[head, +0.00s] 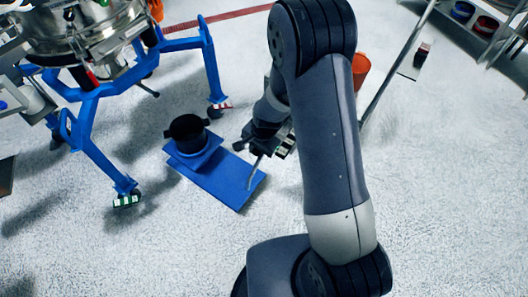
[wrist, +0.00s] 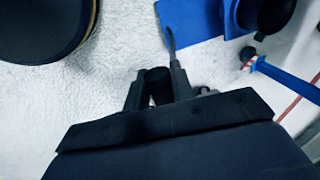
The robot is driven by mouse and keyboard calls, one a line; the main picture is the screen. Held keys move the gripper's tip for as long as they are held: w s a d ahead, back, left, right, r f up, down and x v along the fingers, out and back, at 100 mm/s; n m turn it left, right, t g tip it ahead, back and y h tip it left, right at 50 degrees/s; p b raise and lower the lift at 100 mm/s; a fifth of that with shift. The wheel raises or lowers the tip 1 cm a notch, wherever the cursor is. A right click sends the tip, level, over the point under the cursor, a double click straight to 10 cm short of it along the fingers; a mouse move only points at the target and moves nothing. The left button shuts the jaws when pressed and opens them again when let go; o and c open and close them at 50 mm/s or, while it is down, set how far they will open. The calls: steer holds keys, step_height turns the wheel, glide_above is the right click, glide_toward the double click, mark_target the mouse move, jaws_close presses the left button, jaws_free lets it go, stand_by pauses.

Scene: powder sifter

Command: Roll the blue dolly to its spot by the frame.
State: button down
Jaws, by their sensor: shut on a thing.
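The blue dolly (head: 222,184) is a flat blue plate on the floor, to the right of the blue frame (head: 92,150). A black round vessel (head: 188,128) stands on its left end, on a blue round base. A thin grey handle rod (head: 254,172) rises from its right end to my gripper (head: 246,144). In the wrist view my gripper (wrist: 154,84) is shut on the black grip (wrist: 158,80) of the handle. The dolly's edge (wrist: 188,18) and rod (wrist: 171,40) show at the top. The dolly's wheels are hidden.
Frame legs stand on casters; the nearest foot (head: 127,199) is left of the dolly, another (head: 219,107) is behind it. An orange bucket (head: 361,69) and a metal rack (head: 398,60) are at the back right. The floor in front is clear.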

steer(key=w+a, duration=1)
steer(key=a, duration=0.2)
steer(key=shift+p, duration=0.45)
stand_by(0.4)
